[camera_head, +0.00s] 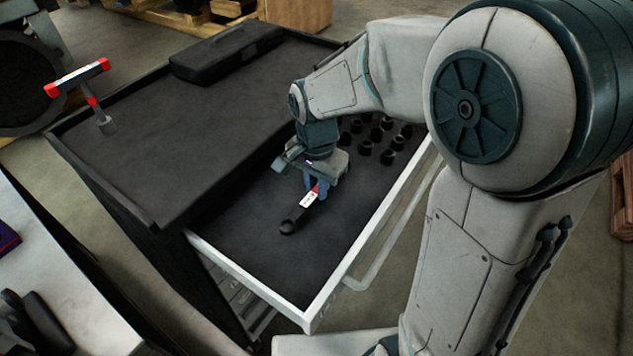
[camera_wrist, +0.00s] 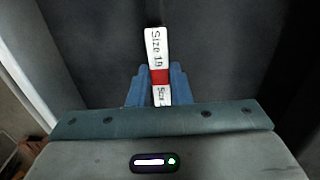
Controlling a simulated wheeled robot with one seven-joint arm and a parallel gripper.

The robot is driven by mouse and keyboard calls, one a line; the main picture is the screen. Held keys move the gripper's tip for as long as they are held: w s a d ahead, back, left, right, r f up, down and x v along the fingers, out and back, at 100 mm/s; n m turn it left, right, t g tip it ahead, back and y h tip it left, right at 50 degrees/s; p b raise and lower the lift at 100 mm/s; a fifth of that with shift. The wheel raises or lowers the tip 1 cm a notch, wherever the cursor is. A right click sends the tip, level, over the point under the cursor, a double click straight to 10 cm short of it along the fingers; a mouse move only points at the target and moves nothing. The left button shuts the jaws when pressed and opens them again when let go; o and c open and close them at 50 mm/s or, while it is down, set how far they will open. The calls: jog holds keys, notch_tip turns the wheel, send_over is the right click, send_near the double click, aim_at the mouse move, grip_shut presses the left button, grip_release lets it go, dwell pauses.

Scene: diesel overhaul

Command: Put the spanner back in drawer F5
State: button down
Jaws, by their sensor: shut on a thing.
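The spanner (camera_head: 291,224) has a dark ring end and a white and red label reading "Size 1", with the last character unclear. My gripper (camera_head: 315,187) is shut on it, inside the outline of the open drawer (camera_head: 255,277). In the wrist view the blue fingers of my gripper (camera_wrist: 158,88) close on both sides of the labelled spanner handle (camera_wrist: 158,50). The ring end points toward the drawer's front left. I cannot tell whether the spanner touches the drawer floor. No drawer number is readable.
Several black sockets (camera_head: 377,134) stand in the drawer's far right part. The dark cabinet top (camera_head: 180,130) carries a black case (camera_head: 228,52) and a red and white T-shaped tool (camera_head: 80,78). The drawer's near floor is clear.

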dwell(0.7)
jog(key=shift+f+b, duration=1)
jog(key=shift+f, duration=0.2)
jog(key=c, duration=1.3)
grip_release()
jog(key=shift+o, duration=0.2)
notch_tip(320, 180, up, 14)
jog(key=p, duration=0.1)
